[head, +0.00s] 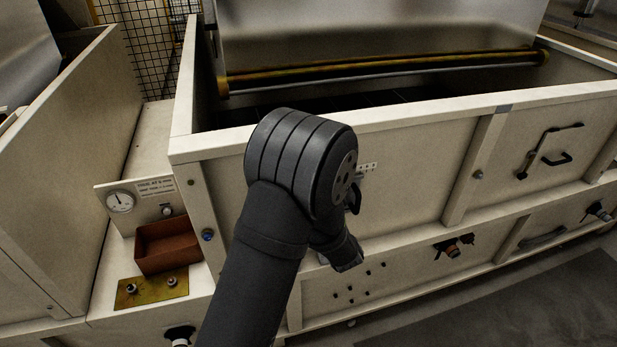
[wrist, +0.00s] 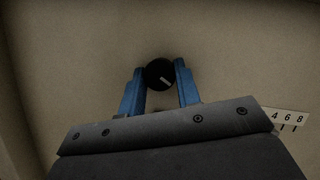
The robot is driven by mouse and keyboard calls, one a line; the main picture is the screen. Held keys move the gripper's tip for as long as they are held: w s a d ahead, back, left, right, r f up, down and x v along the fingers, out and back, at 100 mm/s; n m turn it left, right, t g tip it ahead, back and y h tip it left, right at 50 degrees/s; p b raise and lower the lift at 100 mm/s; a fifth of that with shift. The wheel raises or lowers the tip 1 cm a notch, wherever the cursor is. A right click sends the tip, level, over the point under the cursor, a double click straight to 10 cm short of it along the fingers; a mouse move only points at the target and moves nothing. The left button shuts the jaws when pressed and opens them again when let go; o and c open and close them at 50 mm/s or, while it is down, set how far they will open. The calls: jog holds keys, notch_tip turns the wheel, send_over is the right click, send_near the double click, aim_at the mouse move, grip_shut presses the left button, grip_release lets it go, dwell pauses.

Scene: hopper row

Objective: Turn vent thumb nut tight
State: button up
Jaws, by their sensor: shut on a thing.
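In the wrist view a round black knob with a short pale line on its face (wrist: 158,76), which I take for the vent thumb nut, sits against a beige panel. My gripper (wrist: 159,68) has its two blue fingers closed on the knob's left and right sides. The pale line is slanted. What lies behind the knob is hidden. In the head view my dark arm covers the fingers and the knob.
A white scale strip with numbers (wrist: 290,119) is right of the gripper. In the head view a gauge (head: 119,202), a rust-brown tray (head: 168,247) and a brass-coloured plate (head: 150,289) are at left. A black handle (head: 551,152) is on the right panel.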

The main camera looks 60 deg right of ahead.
jog(key=o, duration=1)
jog(key=v, duration=1.7)
jog(key=shift+s+a, duration=0.1)
jog(key=shift+s, duration=0.1)
jog(key=x, duration=1.7)
jog(key=shift+w, duration=0.2)
